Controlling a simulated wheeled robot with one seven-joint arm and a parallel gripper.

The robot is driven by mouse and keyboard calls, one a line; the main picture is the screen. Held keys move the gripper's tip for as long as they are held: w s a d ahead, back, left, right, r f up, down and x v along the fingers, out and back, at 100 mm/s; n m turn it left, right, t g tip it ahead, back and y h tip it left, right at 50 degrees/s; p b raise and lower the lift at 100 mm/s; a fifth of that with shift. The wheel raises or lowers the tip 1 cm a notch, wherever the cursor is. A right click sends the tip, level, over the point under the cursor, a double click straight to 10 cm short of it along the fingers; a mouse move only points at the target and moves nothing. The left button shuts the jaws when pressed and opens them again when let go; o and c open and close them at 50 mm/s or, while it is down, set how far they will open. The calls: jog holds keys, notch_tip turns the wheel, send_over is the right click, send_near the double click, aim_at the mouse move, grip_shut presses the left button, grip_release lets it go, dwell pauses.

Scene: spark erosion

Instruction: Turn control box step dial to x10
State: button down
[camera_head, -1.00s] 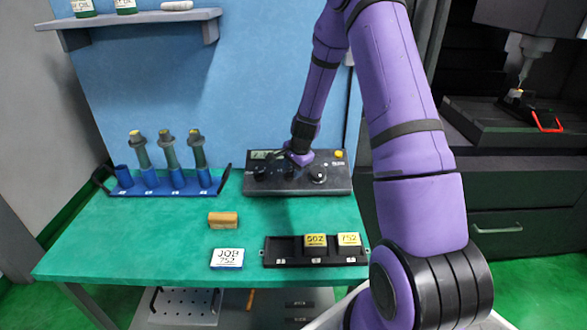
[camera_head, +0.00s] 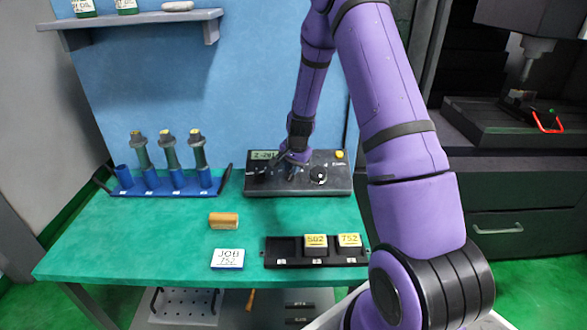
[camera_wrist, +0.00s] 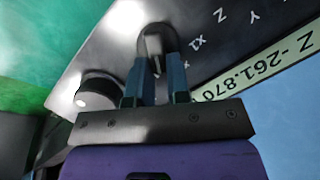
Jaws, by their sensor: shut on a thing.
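The dark control box (camera_head: 335,186) sits at the back right of the green bench, with a lit display (camera_head: 264,156) at its back left. In the wrist view the display (camera_wrist: 262,77) reads Z -261.870. My gripper (camera_head: 291,164) reaches down to the middle of the box panel. In the wrist view its two fingers (camera_wrist: 154,80) are shut on a dark dial (camera_wrist: 153,42) with a light grey grip. An "X1" mark (camera_wrist: 197,43) is beside this dial; "Z" and "Y" marks lie further off. The dial's pointer direction and other step marks cannot be made out.
Another knob (camera_wrist: 98,92) is close to my fingers, and a knob (camera_head: 318,176) stands on the box's right. A blue electrode rack (camera_head: 135,188) is left, a black tray (camera_head: 284,262) in front. A yellow button (camera_head: 339,155) is at the box's back right.

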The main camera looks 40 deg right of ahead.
aim_at(289, 172)
jog(key=n, duration=0.3)
jog(key=n+g+h, duration=0.1)
jog(key=n, duration=0.1)
jog(key=shift+w+a+n, duration=0.3)
jog(key=shift+w+a, duration=0.05)
jog(key=shift+w, duration=0.05)
jog(key=shift+r, duration=0.1)
dwell(0.3)
jog(key=c, duration=1.1)
grip_release()
jog(key=r, duration=0.7)
jog(key=s+r, duration=0.1)
jog(key=r, duration=0.2)
jog(key=shift+s+a+r, duration=0.1)
jog(key=shift+a+r, duration=0.25)
jog(key=shift+a, duration=0.05)
